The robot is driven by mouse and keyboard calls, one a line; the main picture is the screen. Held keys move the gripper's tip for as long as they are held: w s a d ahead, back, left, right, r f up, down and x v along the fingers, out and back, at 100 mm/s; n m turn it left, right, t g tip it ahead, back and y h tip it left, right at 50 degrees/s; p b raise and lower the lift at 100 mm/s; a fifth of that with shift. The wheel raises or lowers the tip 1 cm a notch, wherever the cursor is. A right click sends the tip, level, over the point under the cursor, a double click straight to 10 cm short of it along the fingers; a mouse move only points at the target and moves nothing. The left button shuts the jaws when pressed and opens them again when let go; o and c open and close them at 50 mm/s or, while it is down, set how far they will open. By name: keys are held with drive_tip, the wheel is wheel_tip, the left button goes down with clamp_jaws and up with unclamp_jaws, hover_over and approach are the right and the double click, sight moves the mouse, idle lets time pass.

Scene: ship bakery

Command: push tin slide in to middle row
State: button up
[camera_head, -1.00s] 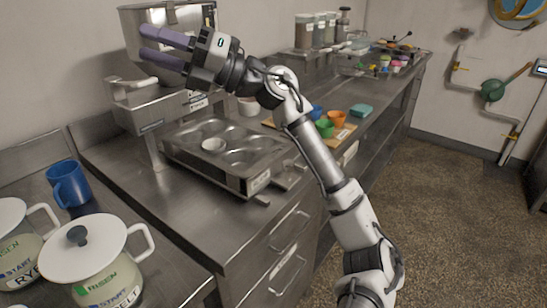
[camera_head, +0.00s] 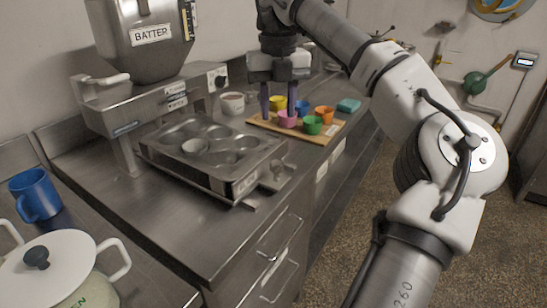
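The muffin tin (camera_head: 246,153) is a grey metal tray with several cups. It sits on a slide (camera_head: 186,173) on the steel counter, in front of the batter machine, in the head view. A small light cup (camera_head: 195,146) sits in one of its hollows. My gripper (camera_head: 278,112) points down behind the tin, over the near-left part of the wooden board with coloured cups. Its two purple fingers are spread apart. A pink cup (camera_head: 287,119) shows close to the right finger; I cannot tell whether they touch.
The batter hopper (camera_head: 150,36) stands over the tin's back left. The wooden board (camera_head: 326,137) holds several coloured cups. A white cup (camera_head: 232,103) stands behind the tin. A blue mug (camera_head: 36,194) and a lidded pot (camera_head: 62,262) stand at front left.

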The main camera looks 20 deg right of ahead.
sight(277, 162)
wheel_tip(277, 162, down, 13)
drive_tip(key=shift+a+r, duration=0.1)
drive_tip(key=shift+r, duration=0.05)
drive_tip(key=shift+c, duration=0.5)
clamp_jaws()
